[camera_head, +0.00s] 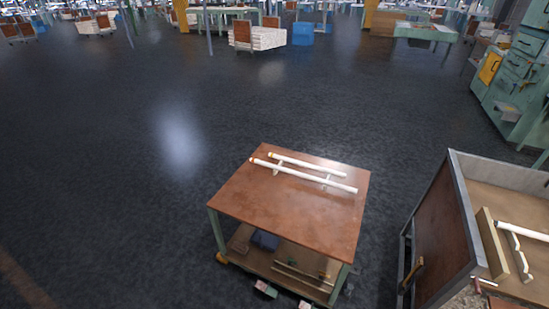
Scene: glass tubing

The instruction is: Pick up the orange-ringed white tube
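Two white tubes lie nearly parallel on the brown top of a small wheeled table (250,200) in the head view. The front, longer tube (300,174) has an orange-red mark at its left end and seems to be the orange-ringed one. The rear tube (310,164) is shorter in view and has a yellowish mark at its left end. Both seem to rest on small pale supports that raise them slightly. Neither of my grippers shows in this view, and nothing is seen touching the tubes.
The table's lower shelf holds a dark blue box (265,240) and small items. A grey-framed bin (437,235) at right holds another white tube (522,231) near wooden supports. A green cabinet (515,75) stands at far right. Dark floor is clear left of and behind the table.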

